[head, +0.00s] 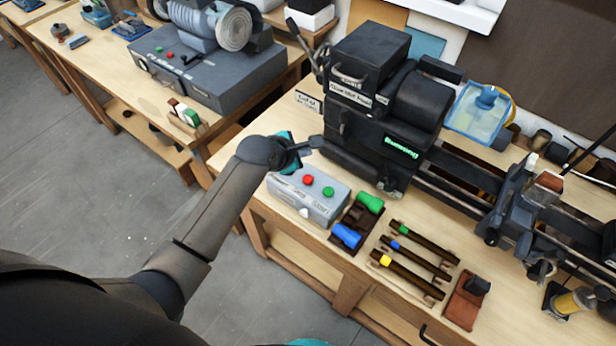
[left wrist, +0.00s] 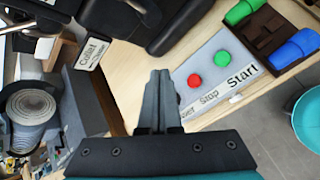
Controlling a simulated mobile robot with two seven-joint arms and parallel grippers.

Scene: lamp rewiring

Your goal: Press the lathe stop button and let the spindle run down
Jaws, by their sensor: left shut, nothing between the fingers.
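The lathe (head: 385,105) stands on the wooden bench, with a lit green sign reading "Running" (head: 401,147). In front of it is a grey control box (head: 305,203) with a red button (head: 308,180) and a green button (head: 328,191). In the left wrist view the red button (left wrist: 194,81) has the label "Stop" and the green button (left wrist: 222,58) has "Start". My left gripper (head: 316,142) is shut and empty, behind the box and apart from the red button in the head view. Its closed fingers (left wrist: 158,80) show left of the red button in the wrist view. My right gripper is not seen.
Blue (head: 347,235) and green (head: 370,203) handles lie in a dark holder right of the box. Several dark rods with coloured bands (head: 412,262) lie beyond. A "Collet" sign (head: 308,101) stands near the gripper. A second bench carries a grey machine (head: 205,75).

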